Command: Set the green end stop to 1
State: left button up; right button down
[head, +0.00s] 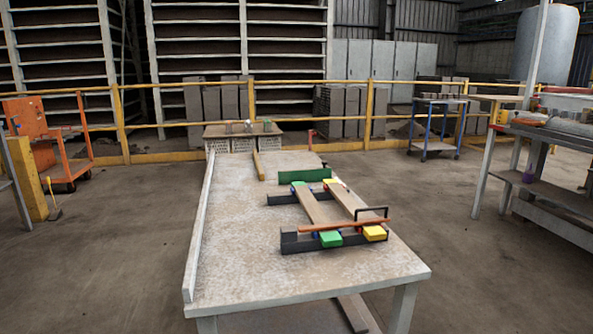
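A fixture with two long tan boards or rails lies on the right half of the long table (250,270). At its near end a small green block (330,239) sits beside a yellow block (375,233), on a black bracket (298,243). A larger green plate (304,175) stands upright at the far end. I cannot tell which green part is the end stop. No number or scale marks are legible. Neither of my grippers is in view.
An orange-brown bar (343,225) lies across the near end of the fixture. A pale rail (200,225) runs along the table's left edge. Hollow bricks (243,145) stand at the table's far end. The table's near left part is clear. A workbench (550,135) stands right.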

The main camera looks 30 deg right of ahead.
aim_at(313, 174)
jog(key=u, duration=0.7)
jog(key=i+j+u, duration=0.2)
jog(key=u, duration=0.15)
jog(key=i+j+u, duration=0.1)
jog(key=i+u, duration=0.45)
jog(key=u, duration=0.15)
jog(key=i+z, duration=0.75)
jog(key=i+j+z, duration=0.25)
jog(key=i+z, duration=0.15)
jog(key=i+l+z, duration=0.1)
jog(key=i+z, duration=0.25)
jog(key=i, duration=0.5)
jog(key=i+j+z, duration=0.1)
jog(key=i+z, duration=0.25)
jog(key=i, duration=0.45)
jog(key=i+z, duration=0.15)
jog(key=i, duration=0.7)
jog(key=i+z, duration=0.2)
jog(key=i, duration=2.4)
jog(key=i+z, duration=0.25)
jog(key=i, duration=0.25)
jog(key=i+j+z, duration=0.1)
jog(key=i+z, duration=0.15)
jog(key=i, duration=0.25)
jog(key=i+j+z, duration=0.3)
jog(key=i, duration=0.15)
jog(key=i+l, duration=0.05)
jog(key=l, duration=0.05)
